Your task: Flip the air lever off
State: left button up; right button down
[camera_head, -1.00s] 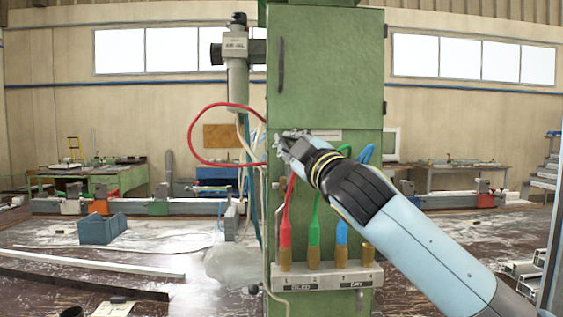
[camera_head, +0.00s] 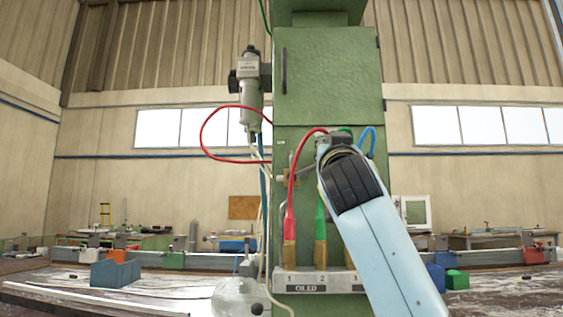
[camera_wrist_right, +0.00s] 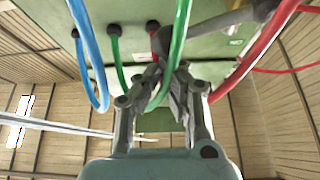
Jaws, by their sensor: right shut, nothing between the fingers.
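The green cabinet column (camera_head: 328,85) stands in the middle of the head view. In the right wrist view a grey bar (camera_wrist_right: 215,22) with a dark reddish end lies just beyond my fingertips; contact cannot be told. My right gripper (camera_head: 328,138) is shut and empty in front of the column, among the hoses. Its fingers (camera_wrist_right: 167,68) show in the wrist view, partly behind the green hose. My left gripper is out of view.
Red (camera_head: 292,190), green (camera_head: 320,203) and blue (camera_head: 368,133) hoses loop close around my right gripper. A numbered manifold strip (camera_head: 310,284) is below. A grey air filter unit (camera_head: 250,95) hangs left of the column. Benches stand farther back.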

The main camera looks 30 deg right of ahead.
pick_arm(q)
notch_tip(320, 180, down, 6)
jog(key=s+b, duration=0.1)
jog(key=b, duration=0.4)
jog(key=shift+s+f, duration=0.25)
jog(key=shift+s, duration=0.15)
pick_arm(e)
jog(key=shift+s+d+f+m+g+h, duration=0.1)
jog(key=shift+d+f+m+g+h, duration=0.1)
jog(key=shift+f+m+g+h, duration=0.4)
jog(key=shift+s+d+f+m+g+h, duration=0.2)
jog(key=shift+f+m, duration=0.4)
jog(key=shift+m, duration=0.55)
jog(key=shift+s+d+f+m+g+h, duration=0.1)
jog(key=shift+d+f+m+g+h, duration=0.25)
jog(key=shift+f+m, duration=0.4)
jog(key=shift+a+r, duration=0.1)
jog(key=shift+r, duration=0.05)
jog(key=shift+r, duration=0.1)
